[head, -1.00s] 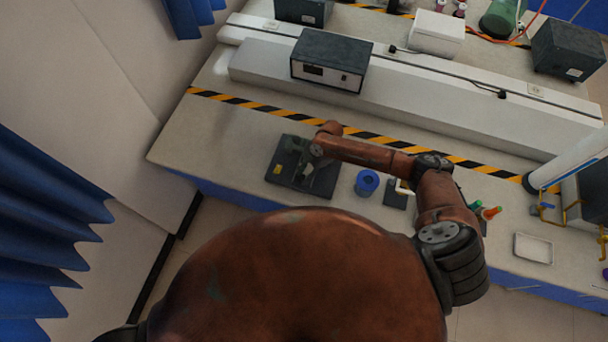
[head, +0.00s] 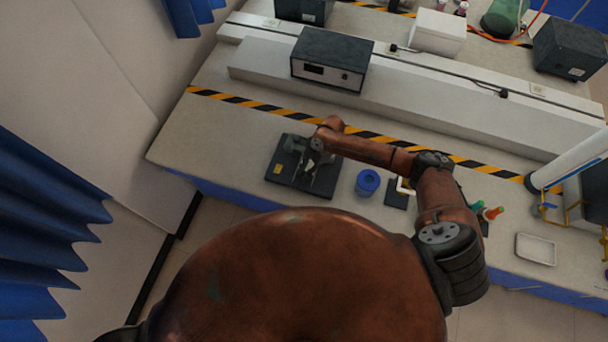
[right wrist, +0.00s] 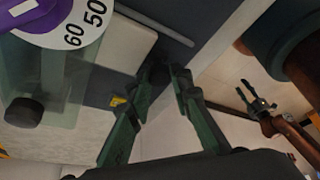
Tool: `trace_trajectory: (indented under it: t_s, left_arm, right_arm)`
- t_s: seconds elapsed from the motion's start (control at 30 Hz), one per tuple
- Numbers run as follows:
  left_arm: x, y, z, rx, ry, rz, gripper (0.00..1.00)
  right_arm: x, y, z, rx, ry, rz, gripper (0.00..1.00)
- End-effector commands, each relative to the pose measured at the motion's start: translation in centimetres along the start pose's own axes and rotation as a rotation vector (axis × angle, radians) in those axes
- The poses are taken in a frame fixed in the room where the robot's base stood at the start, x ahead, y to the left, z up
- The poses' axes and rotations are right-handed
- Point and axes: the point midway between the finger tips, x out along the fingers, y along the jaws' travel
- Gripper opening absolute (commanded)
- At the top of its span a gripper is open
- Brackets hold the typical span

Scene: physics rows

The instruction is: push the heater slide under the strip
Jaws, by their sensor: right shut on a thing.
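A dark apparatus base (head: 285,182) with a yellow label sits on the bench in the head view. My right gripper (head: 313,178) is low over its right part. In the right wrist view, my right gripper (right wrist: 165,73) has its green fingers closed on a small dark piece (right wrist: 155,76), probably the heater slide's grip; the fingers hide part of it. A thin grey bar (right wrist: 155,25), possibly the strip, runs above the fingertips. A purple and white dial (right wrist: 60,20) marked 50 and 60 is at upper left. My left gripper (right wrist: 254,95) shows open and empty, away from the apparatus.
A blue cup (head: 368,182) and a small dark plate (head: 397,194) stand right of the base. A dark instrument box (head: 331,60) sits on the ledge behind. A white tray (head: 536,249) lies farther right. The bench left of the base is clear.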

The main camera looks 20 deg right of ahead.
Motion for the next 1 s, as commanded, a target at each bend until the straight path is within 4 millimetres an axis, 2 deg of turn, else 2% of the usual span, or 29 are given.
trace_trajectory:
  t_s: [0.03, 0.13, 0.47, 0.5, 0.6, 0.73, 1.0]
  left_arm:
    - [0.9, 0.1, 0.3, 0.000, -0.003, 0.000, 0.40]
    - [1.8, 0.1, 0.8, -0.001, -0.008, 0.000, 0.40]
    - [1.7, 0.1, 0.9, -0.001, -0.011, 0.001, 0.40]
    - [1.7, 0.1, 0.9, -0.001, -0.010, 0.001, 0.40]
    - [1.7, 0.1, 0.9, -0.001, -0.010, 0.001, 0.40]
    - [1.7, 0.1, 0.9, -0.001, -0.010, 0.001, 0.40]
    - [1.7, -0.1, 1.0, -0.002, -0.009, -0.001, 0.40]
  right_arm:
    - [0.0, 0.8, 0.7, 0.001, -0.002, 0.006, 0.00]
    - [-0.3, 1.6, 1.4, 0.000, -0.002, 0.005, 0.00]
    - [-0.8, 1.8, 1.4, -0.001, 0.000, 0.004, 0.00]
    - [-0.8, 1.8, 1.4, -0.001, 0.000, 0.004, 0.22]
    - [-0.8, 1.7, 1.4, -0.001, 0.000, 0.004, 0.29]
    - [-0.7, 1.7, 1.5, -0.001, 0.000, 0.003, 0.37]
    - [-0.8, 1.7, 1.5, -0.001, 0.000, 0.003, 0.37]
